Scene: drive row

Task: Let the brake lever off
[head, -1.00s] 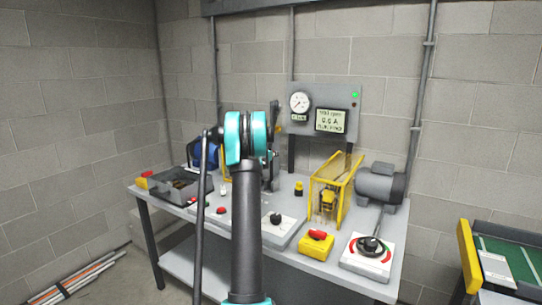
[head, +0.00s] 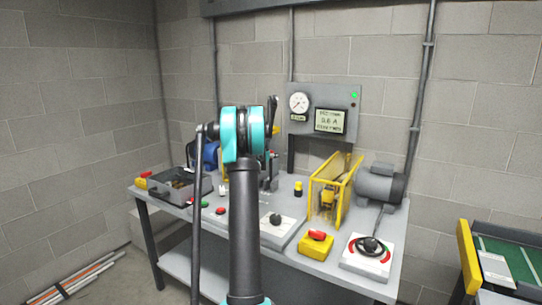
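A dark upright handle (head: 273,110), which looks like the brake lever, rises just right of my teal arm joint. Below it, grey bracket-like parts (head: 269,183) stand on the bench (head: 347,282), partly covered by my arm. I cannot tell how far the lever is tilted or whether anything touches it. My gripper is hidden behind my own arm, so its fingers do not show.
A yellow guard (head: 322,192), grey motor (head: 379,185), red-and-yellow switch (head: 316,244) and rotary knob plate (head: 362,264) fill the bench's right. A grey tray (head: 165,190) is at left.

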